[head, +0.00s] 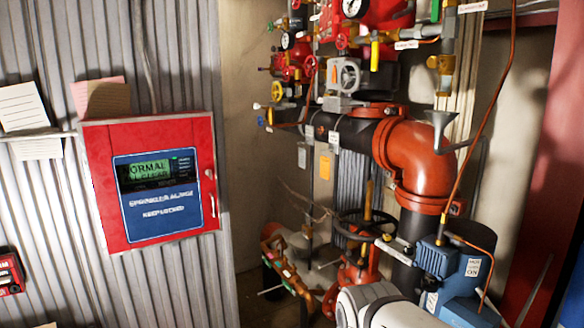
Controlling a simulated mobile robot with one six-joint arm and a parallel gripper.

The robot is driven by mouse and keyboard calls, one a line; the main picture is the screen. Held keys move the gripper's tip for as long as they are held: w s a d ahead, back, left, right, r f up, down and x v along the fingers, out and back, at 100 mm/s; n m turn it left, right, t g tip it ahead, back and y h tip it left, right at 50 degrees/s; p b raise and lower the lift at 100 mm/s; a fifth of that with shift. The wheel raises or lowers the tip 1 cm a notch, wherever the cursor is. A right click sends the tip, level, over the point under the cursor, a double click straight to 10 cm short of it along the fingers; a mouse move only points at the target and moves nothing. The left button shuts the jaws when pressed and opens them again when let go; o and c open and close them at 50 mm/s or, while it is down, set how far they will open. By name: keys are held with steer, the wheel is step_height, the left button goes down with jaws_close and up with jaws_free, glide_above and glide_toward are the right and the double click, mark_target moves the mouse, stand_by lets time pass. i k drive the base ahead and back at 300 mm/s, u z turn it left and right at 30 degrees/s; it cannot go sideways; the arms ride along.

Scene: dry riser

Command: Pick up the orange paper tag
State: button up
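A small orange paper tag (324,167) hangs upright among the pipework in the middle of the head view, below the black horizontal pipe. It is beside a thin vertical rod and left of the grey corrugated panel. Its face looks orange with a paler patch, too small to read. Nothing is touching it from the front. My gripper is not visible in this view. A white rounded part at the bottom edge looks like my arm, but I cannot be sure.
A red alarm panel (155,182) is on the corrugated wall at left. A large orange-red pipe elbow (418,160) is right of the tag. A black handwheel (365,226) and a blue box (462,268) stand lower right. A copper pipe (492,110) crosses at right.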

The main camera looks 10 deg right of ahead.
mark_target(325, 165)
steer(key=z, duration=0.05)
steer(key=i, duration=0.95)
